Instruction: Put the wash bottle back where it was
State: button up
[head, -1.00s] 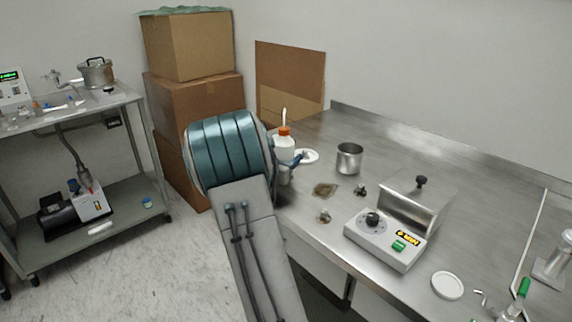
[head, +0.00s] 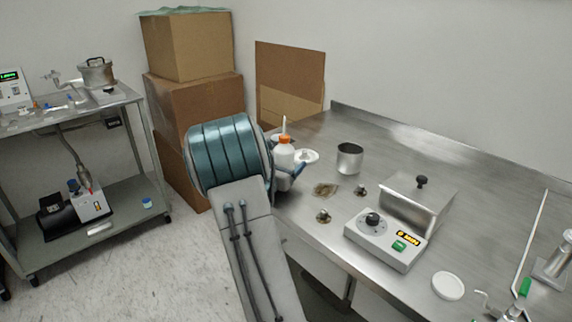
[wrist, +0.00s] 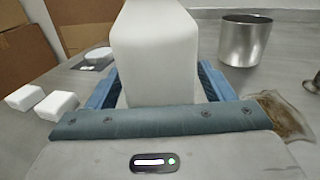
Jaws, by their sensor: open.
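The wash bottle (head: 284,156) is white with an orange cap and a pale spout. In the head view it is upright at the left end of the steel bench, partly behind my arm. In the wrist view its white body (wrist: 155,50) stands between the two blue fingers of my gripper (wrist: 158,88). The fingers are open, one on each side of the bottle. Its foot is hidden by the gripper, so I cannot tell whether it touches the bench. A blue finger of my gripper also shows in the head view (head: 291,176).
A white dish (head: 307,156) lies close behind the bottle. Two white blocks (wrist: 40,101) lie left of my gripper. Cardboard boxes (head: 190,90) are stacked at the left.

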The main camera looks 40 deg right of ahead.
jog(key=v, duration=1.2)
jog(key=shift+s+r+m+g, duration=0.15)
jog(key=shift+s+m+g, duration=0.3)
jog(key=shift+m+g, duration=0.05)
jog(key=s+a+f+m+g+y, duration=0.1)
jog(key=s+a+m+g+y, duration=0.15)
jog(key=s+m, duration=0.4)
jog(key=s+a+m+g+y, duration=0.25)
jog(key=s+m+g, duration=0.2)
jog(key=s, duration=0.35)
jog(key=s+a+m+t+y, duration=0.1)
jog(key=s+a+m+y, duration=0.2)
jog(key=a, duration=0.6)
jog(key=s+a+m+t+y, duration=0.2)
jog(key=s+a+m+y, duration=0.2)
jog(key=a+m+y, duration=0.3)
jog(key=a+y, duration=0.1)
jog(key=a, duration=0.2)
jog(key=shift+s+f+m+y, duration=0.2)
jog(key=shift+f+m+y, duration=0.1)
jog(key=shift+y, duration=0.1)
